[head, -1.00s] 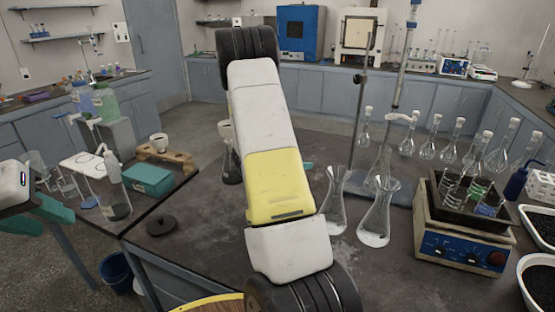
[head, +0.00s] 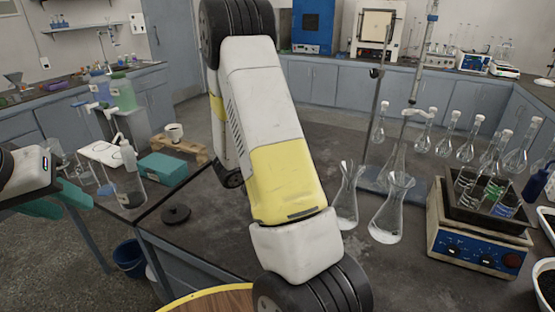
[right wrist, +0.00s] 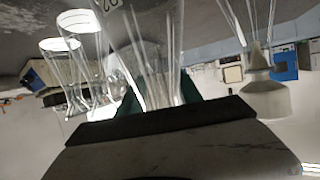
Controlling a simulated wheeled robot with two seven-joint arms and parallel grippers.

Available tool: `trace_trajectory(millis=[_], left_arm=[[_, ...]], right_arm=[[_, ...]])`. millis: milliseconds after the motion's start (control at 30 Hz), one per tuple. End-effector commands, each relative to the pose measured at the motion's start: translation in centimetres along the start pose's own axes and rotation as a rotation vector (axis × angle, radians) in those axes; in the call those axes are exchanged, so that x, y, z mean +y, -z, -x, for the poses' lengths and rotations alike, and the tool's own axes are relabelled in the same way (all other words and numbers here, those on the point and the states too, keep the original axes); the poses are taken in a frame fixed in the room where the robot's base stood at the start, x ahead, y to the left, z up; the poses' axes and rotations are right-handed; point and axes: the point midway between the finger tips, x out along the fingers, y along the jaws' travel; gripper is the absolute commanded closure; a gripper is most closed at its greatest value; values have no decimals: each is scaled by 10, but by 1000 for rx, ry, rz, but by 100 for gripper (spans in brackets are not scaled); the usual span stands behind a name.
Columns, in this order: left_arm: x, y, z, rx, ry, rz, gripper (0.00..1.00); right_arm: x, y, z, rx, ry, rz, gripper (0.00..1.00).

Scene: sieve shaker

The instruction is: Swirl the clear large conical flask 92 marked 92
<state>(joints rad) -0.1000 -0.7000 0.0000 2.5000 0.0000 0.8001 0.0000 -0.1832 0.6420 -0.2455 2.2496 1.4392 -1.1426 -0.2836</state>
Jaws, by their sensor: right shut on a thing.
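In the right wrist view a clear glass conical flask (right wrist: 152,50) stands between the teal fingers of my right gripper (right wrist: 160,98), which is shut on it. A dark mark on its glass at the top edge is cut off and looks like 92. In the head view my right arm crosses the middle and hides the right gripper and this flask. My left gripper (head: 60,203) is at the left edge, its teal fingers apart and empty. Two other clear conical flasks, a left one (head: 345,205) and a right one (head: 391,212), stand upright on the bench.
A stand with a burette (head: 424,60) and several stoppered volumetric flasks (head: 466,148) stand behind. A teal box (head: 162,167) and a wash bottle (head: 129,160) are at left.

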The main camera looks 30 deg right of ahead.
Motion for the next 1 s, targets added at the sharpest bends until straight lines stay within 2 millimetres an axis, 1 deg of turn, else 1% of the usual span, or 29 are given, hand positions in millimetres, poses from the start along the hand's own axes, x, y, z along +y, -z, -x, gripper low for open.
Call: trace_trajectory(millis=[100, 267, 367, 500, 800, 1000], left_arm=[[0, 0, 0, 0, 0, 0, 64], [0, 0, 0, 0, 0, 0, 64], [0, 0, 0, 0, 0, 0, 64], [0, 0, 0, 0, 0, 0, 64], [0, 0, 0, 0, 0, 0, 64], [0, 0, 0, 0, 0, 0, 64]], right_arm=[[1, -2, 8, 0, 2, 0, 100], [3, -3, 15, 1, 1, -1, 100], [4, 2, 20, 2, 2, -2, 100], [4, 14, 27, 1, 2, -3, 100], [5, 38, 37, 1, 1, -3, 100], [5, 41, 39, 1, 0, 0, 100]])
